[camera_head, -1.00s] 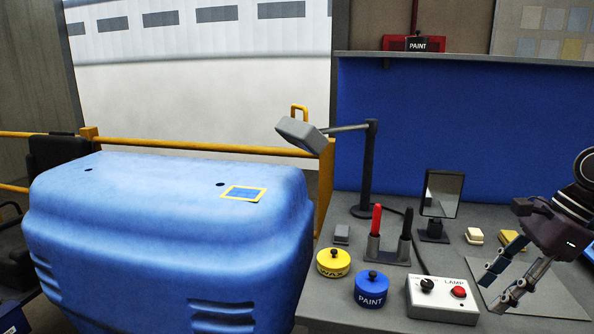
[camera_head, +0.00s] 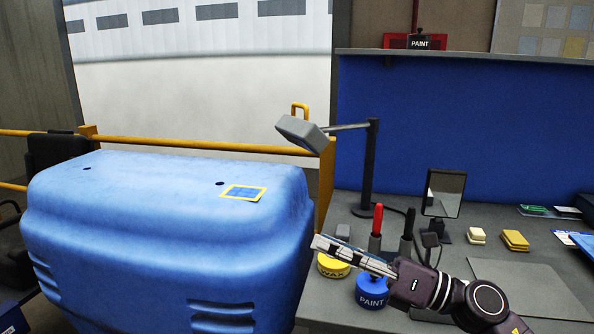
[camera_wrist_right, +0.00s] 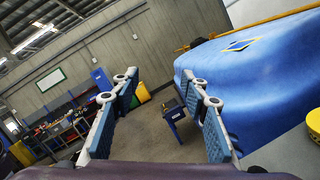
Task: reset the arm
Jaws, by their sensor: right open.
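My right arm comes in from the lower right over the grey bench. Its gripper (camera_head: 322,246) points left, above the yellow WAX tin (camera_head: 334,267) and the blue PAINT tin (camera_head: 371,294), partly hiding both. The right wrist view shows the fingers (camera_wrist_right: 160,85) spread apart with nothing between them. The left arm and gripper are not in view.
A blue rounded shell (camera_head: 150,230) with a yellow-framed patch (camera_head: 243,193) stands left of the bench. A desk lamp (camera_head: 370,165), red marker (camera_head: 377,221) and mirror (camera_head: 442,195) stand near the arm. The lamp switch box is hidden behind my arm.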

